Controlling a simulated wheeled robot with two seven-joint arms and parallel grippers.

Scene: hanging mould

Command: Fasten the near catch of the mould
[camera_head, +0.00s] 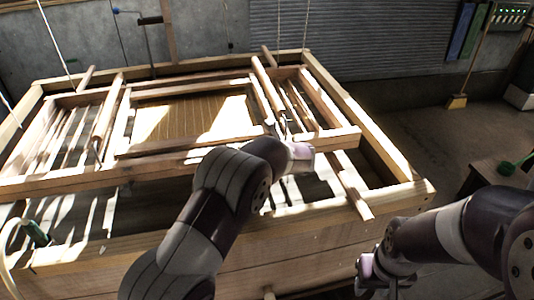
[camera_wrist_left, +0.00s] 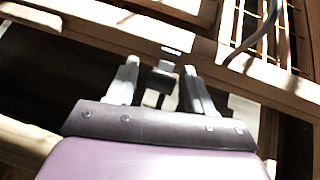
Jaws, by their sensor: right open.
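The mould (camera_head: 190,118) is a wooden frame with a lined panel, lying within a larger timber frame. My left arm reaches over its near bar, and the left gripper (camera_head: 284,128) is at that bar, its fingers mostly hidden by the wrist. In the left wrist view the left gripper (camera_wrist_left: 161,88) has its two pale fingers apart beside the wooden bar (camera_wrist_left: 120,38). A small dark block shows between them; I cannot tell whether it is the catch. A small bright plate (camera_wrist_left: 172,50) is on the bar. My right gripper (camera_head: 385,278) is open and empty at the lower right.
The large timber frame (camera_head: 395,152) surrounds the mould, with beams and rods across it. A thin grey curved rod (camera_wrist_left: 258,40) shows beside the bar in the wrist view. A dark table (camera_head: 490,172) stands at the right. The floor between is clear.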

